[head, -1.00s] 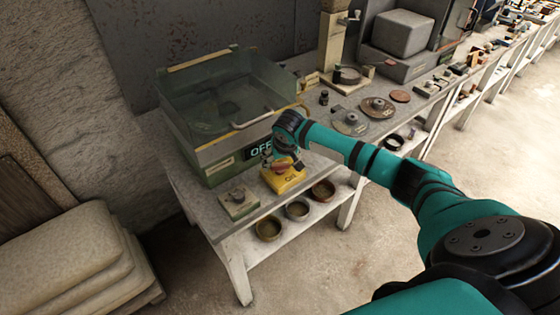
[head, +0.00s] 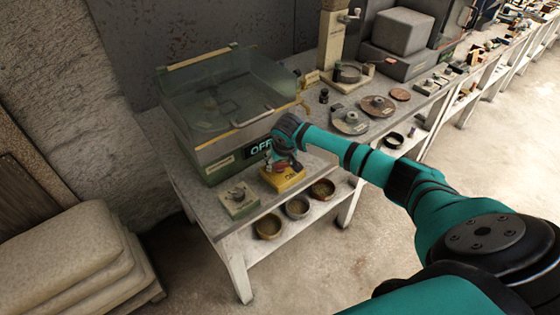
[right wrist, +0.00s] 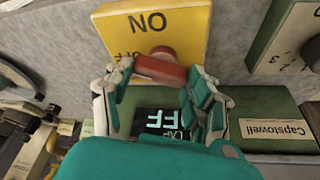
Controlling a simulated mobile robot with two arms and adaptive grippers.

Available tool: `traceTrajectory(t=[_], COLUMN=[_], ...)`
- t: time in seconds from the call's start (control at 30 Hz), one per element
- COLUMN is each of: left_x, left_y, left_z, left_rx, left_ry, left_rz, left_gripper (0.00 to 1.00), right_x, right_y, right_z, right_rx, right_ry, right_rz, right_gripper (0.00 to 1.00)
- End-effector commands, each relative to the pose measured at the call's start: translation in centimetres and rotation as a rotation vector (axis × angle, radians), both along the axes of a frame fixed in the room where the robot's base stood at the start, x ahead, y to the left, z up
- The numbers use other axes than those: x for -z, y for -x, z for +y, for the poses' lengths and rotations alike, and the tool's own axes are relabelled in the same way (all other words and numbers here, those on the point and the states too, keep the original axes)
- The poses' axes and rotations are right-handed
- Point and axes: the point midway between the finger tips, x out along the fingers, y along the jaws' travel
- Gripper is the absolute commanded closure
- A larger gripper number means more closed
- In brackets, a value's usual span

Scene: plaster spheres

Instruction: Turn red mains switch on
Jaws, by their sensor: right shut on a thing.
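The red mains switch (right wrist: 160,69) is a red handle on a yellow box marked ON and OFF (right wrist: 165,22). The yellow box (head: 284,180) sits at the front edge of the bench in the head view. My right gripper (right wrist: 160,82) has a finger on each side of the red handle and is shut on it. In the head view my right gripper (head: 277,163) is over the box and hides most of the handle. A dark display (right wrist: 165,121) reads OFF; it also shows on the green machine in the head view (head: 259,149). My left gripper is not in view.
The green machine with a clear lid (head: 215,95) stands behind the switch. A small box with a knob (head: 239,199) is left of it. Several bowls (head: 297,207) are on the lower shelf. Discs (head: 377,106) lie further right. The floor in front is clear.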

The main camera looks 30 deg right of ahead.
Motion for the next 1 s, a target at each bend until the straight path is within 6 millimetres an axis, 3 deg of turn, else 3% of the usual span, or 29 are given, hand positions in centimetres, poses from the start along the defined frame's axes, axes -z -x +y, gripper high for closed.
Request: traceTrajectory(t=[0.43,1.0], left_x=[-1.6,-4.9], left_y=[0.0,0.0], left_z=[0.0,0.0], left_rx=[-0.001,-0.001], left_ry=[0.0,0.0], left_rz=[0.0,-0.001], left_gripper=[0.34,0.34], right_x=[-0.3,-0.2], right_y=[0.0,-0.2], right_z=[0.2,0.4], right_rx=[0.113,0.625], right_ry=[-0.003,-0.003], right_rz=[0.001,0.003], right_gripper=[0.76,0.76])
